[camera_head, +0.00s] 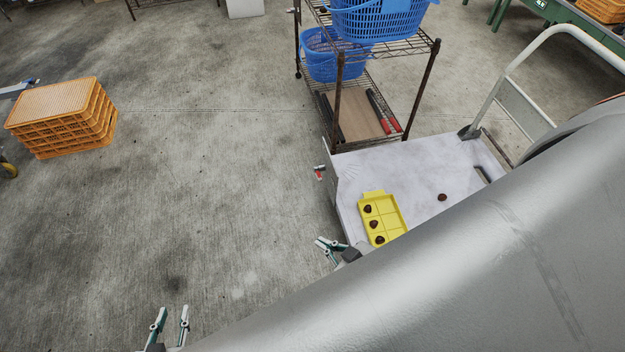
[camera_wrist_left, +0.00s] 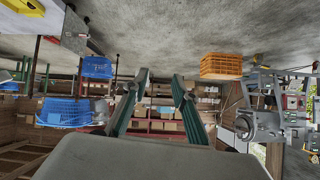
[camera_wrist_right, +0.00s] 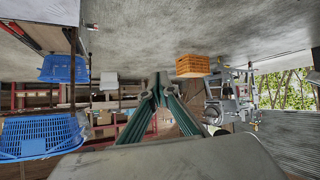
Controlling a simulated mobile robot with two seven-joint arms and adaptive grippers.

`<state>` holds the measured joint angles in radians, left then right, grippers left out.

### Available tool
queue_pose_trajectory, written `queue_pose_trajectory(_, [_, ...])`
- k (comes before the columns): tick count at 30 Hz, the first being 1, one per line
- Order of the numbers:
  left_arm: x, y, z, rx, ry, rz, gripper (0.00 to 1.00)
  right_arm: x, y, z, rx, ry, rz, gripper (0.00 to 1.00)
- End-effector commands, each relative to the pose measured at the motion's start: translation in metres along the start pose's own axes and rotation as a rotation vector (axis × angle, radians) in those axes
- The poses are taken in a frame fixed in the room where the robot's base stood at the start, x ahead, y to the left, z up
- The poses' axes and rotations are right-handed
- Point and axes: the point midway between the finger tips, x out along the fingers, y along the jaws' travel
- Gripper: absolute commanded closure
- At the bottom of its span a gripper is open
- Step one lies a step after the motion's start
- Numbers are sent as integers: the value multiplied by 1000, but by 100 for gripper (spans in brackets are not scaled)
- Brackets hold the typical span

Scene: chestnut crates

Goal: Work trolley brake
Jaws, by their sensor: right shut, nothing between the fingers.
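The white trolley (camera_head: 420,165) stands right of centre in the head view, with a pale tube handle (camera_head: 520,60). A small red lever with a grey mount, which looks like the brake (camera_head: 319,173), sticks out at its left edge; it also shows in the right wrist view (camera_wrist_right: 93,27). I cannot tell whether it is set. My right gripper (camera_head: 324,243) is shut and empty beside the trolley's left edge, nearer me than the lever and apart from it. My left gripper (camera_head: 172,318) is open and empty over bare floor at the lower left.
A yellow tray (camera_head: 390,219) with several chestnuts and a loose chestnut (camera_head: 442,197) lie on the trolley. A wire rack (camera_head: 436,48) with blue baskets (camera_head: 376,22) stands behind it. Orange crates (camera_head: 62,118) are stacked far left. The floor between is clear.

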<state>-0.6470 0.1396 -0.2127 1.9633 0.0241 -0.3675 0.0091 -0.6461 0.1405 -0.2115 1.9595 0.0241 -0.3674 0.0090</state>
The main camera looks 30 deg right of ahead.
Motion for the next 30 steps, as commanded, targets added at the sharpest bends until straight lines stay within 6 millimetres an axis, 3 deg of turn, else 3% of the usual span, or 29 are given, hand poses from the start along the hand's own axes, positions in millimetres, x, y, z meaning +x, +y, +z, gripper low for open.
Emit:
queue_pose_trajectory(8, [-1, 1, 2, -1, -4, 1, 72, -2, -3, 4, 2, -8, -4, 100])
queue_pose_trajectory(9, [-2, 1, 4, 0, -7, 1, 62, -2, -2, 4, 2, -8, -4, 100])
queue_pose_trajectory(14, [0, 0, 6, 3, -7, 0, 60, 13, 0, -11, 114, 46, -12, 100])
queue_pose_trajectory(17, [3, 0, 9, 4, -6, -1, 60, 38, 3, -34, 330, 133, -40, 100])
queue_pose_trajectory(23, [10, 0, 17, 10, -6, -4, 60, 97, 28, -109, 1003, 373, -200, 100])
queue_pose_trajectory(30, [17, -1, 28, 18, -10, -7, 60, 142, 97, -200, 1810, 616, -557, 100])
